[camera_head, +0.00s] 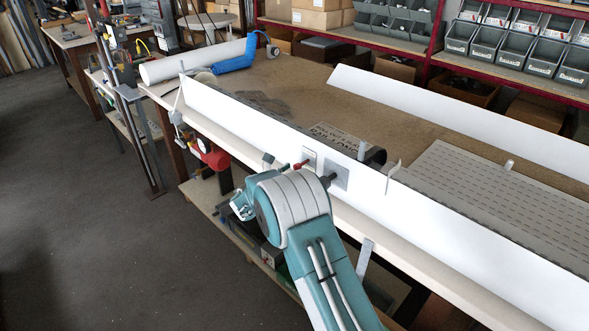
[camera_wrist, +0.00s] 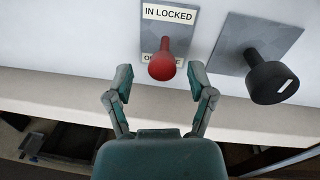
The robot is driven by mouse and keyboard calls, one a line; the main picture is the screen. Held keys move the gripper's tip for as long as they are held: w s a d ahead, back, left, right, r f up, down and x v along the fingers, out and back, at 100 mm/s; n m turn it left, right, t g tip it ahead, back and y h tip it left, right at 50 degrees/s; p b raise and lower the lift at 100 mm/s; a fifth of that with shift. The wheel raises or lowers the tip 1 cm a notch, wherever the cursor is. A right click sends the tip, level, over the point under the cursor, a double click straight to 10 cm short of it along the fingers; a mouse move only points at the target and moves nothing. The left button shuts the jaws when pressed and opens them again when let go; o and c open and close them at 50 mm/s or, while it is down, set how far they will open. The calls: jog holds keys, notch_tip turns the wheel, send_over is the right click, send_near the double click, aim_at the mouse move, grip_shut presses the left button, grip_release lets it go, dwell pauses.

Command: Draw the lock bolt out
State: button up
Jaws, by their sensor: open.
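In the wrist view a red knob (camera_wrist: 162,66), the lock bolt by its place, stands out from a grey plate (camera_wrist: 172,28) on a white panel. The plate has a label (camera_wrist: 169,14) reading "IN LOCKED"; a lower label is mostly hidden behind the knob. My gripper (camera_wrist: 160,84) is open, with one finger on each side of the knob and no contact visible. In the head view the red knob (camera_head: 301,165) shows small on the white profile (camera_head: 240,118), and my gripper (camera_head: 281,163) is beside it, partly hidden by my arm.
A black knob (camera_wrist: 271,76) on a grey plate (camera_wrist: 240,45) sits close right of the red knob. The long white profile runs along the bench (camera_head: 300,80) front edge. A red clamp handle (camera_head: 213,155) is at left. A second white profile (camera_head: 450,115) lies behind.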

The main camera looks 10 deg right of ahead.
jog(key=v, duration=1.1)
jog(key=shift+w+a+f, duration=0.1)
jog(key=shift+a, duration=0.05)
